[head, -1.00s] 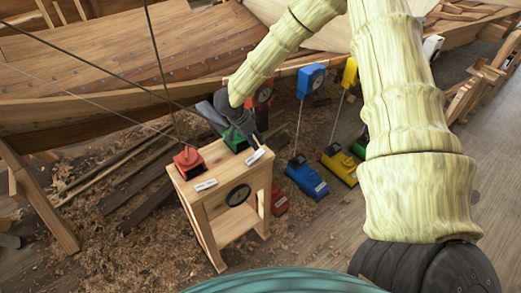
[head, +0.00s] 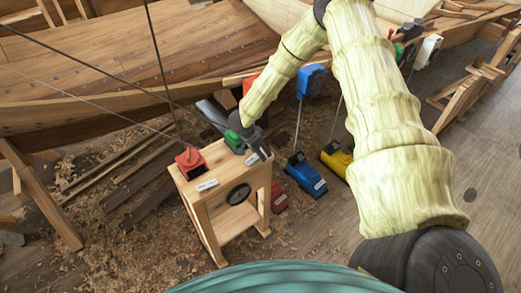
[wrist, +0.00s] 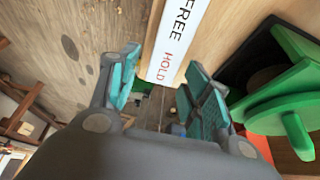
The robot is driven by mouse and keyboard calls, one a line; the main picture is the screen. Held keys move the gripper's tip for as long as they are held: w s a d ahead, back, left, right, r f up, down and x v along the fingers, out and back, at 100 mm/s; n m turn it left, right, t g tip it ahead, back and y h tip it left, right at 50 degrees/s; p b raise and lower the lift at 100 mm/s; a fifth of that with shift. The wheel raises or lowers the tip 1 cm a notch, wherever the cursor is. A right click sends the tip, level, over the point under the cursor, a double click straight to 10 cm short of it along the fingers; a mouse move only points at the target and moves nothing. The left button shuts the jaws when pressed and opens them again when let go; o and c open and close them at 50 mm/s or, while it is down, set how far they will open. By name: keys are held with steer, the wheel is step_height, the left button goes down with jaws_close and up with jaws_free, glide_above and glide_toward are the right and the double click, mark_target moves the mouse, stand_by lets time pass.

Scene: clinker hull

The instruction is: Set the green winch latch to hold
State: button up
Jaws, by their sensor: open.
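The green winch (head: 234,141) sits on top of a wooden stand (head: 212,180), partly hidden by my gripper. In the wrist view the green winch (wrist: 285,105) fills the right side, with a round drum and a projecting piece. A white label (wrist: 178,38) beside it reads FREE and HOLD, with HOLD nearer my gripper. My gripper (wrist: 163,62) is open, its two teal fingers apart around the label's HOLD end in the picture. I see nothing clearly gripped. In the head view my gripper (head: 257,151) is at the stand's right edge. The latch's setting cannot be told.
A red winch (head: 189,160) stands on the stand's left side, with dark lines running up from there. Blue (head: 305,177) and yellow (head: 338,160) devices stand on the floor to the right. The wooden hull (head: 120,60) lies behind.

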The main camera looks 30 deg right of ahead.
steer(key=c, duration=1)
steer(key=shift+d+f+y+p, duration=0.15)
steer(key=shift+y+p, duration=0.2)
steer(key=shift+y, duration=0.15)
steer(key=shift+d+f+y, duration=0.15)
steer(key=shift+f+y, duration=0.15)
steer(key=shift+y, duration=0.6)
steer(key=shift+c, duration=0.2)
steer(key=o, duration=1)
steer(key=shift+o, duration=0.2)
steer(key=shift+r, duration=0.1)
